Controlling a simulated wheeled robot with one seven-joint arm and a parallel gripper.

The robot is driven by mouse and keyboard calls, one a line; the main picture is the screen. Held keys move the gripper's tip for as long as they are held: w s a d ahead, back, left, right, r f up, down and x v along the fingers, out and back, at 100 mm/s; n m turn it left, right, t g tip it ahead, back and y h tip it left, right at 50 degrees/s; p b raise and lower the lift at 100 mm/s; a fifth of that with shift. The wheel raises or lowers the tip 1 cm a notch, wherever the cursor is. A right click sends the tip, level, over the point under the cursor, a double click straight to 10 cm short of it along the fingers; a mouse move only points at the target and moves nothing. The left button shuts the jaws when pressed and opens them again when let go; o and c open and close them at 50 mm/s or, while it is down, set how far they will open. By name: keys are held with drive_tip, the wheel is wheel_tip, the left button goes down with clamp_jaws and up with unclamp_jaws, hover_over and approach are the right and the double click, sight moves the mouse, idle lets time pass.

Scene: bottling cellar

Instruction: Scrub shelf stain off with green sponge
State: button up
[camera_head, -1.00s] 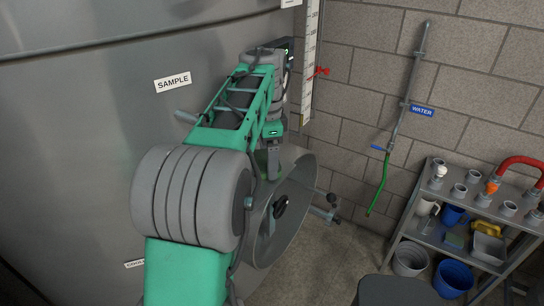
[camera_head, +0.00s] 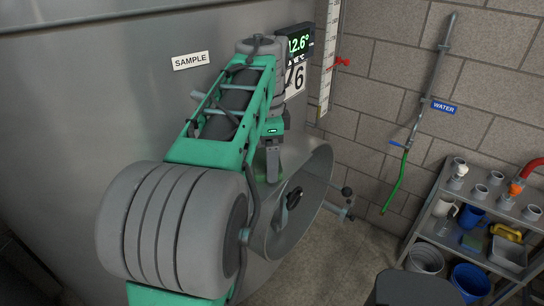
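A small green-blue block (camera_head: 472,241), which looks like the sponge, lies on the middle board of the grey metal shelf rack (camera_head: 436,233) at the right. It is small in the picture and partly shaded. I cannot make out a stain on the visible boards. My gripper (camera_head: 272,172) points down at the end of my raised arm, in front of the steel tank and its round door. It is well left of the rack and apart from the sponge. Its fingertips are small and I cannot tell if they are apart.
A steel tank (camera_head: 95,95) with a round door (camera_head: 308,205) and protruding handle fills the left. The rack holds pipe fittings, a white jug, a blue cup (camera_head: 471,216), a yellow item, a grey tray (camera_head: 508,254) and buckets below. A green hose (camera_head: 396,182) hangs on the wall. Floor shows between tank and rack.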

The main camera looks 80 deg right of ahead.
wheel_tip(320, 180, up, 6)
drive_tip(key=p, duration=0.5)
wheel_tip(320, 180, up, 3)
drive_tip(key=p, duration=0.2)
drive_tip(key=shift+r+p, duration=0.1)
drive_tip(key=shift+p, duration=0.3)
